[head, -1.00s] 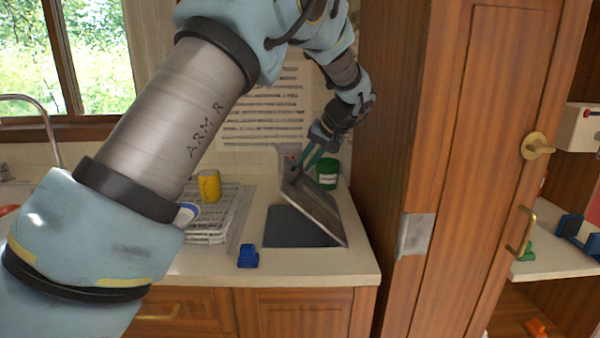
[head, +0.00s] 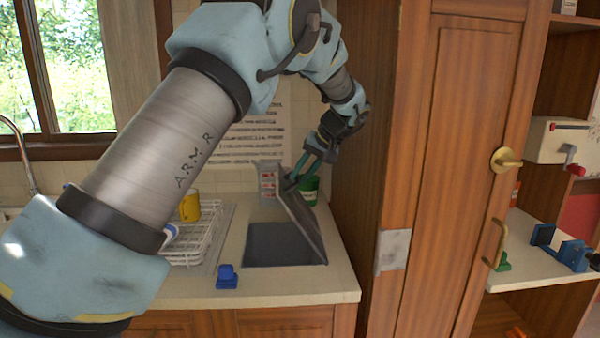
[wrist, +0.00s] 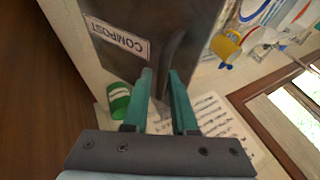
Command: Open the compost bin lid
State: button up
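The compost bin lid (head: 305,226) is a grey plate standing steeply tilted up along the right side of a dark square opening (head: 275,246) in the counter. In the wrist view the lid (wrist: 110,15) fills the upper middle and carries a white COMPOST label (wrist: 117,38). My gripper (head: 298,174) is at the lid's upper end. In the wrist view my gripper's green fingers (wrist: 160,74) close on a dark raised handle (wrist: 175,48) on the lid. The fingers hide part of the handle.
A green container (head: 310,188) and a grey-white box (head: 268,180) stand behind the lid. A blue object (head: 227,277) lies on the front counter. A dish rack (head: 205,235) and yellow mug (head: 190,206) are left. A tall wooden cabinet (head: 450,190) bounds the right.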

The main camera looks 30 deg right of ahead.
jog(key=shift+o, duration=0.7)
jog(key=shift+s+d+f, duration=0.15)
jog(key=shift+d+f, duration=0.05)
jog(key=shift+f, duration=0.2)
jog(key=shift+o, duration=1.3)
jog(key=shift+r, duration=0.15)
jog(key=shift+a+r, duration=0.1)
notch_tip(320, 180, up, 10)
jog(key=b, duration=0.2)
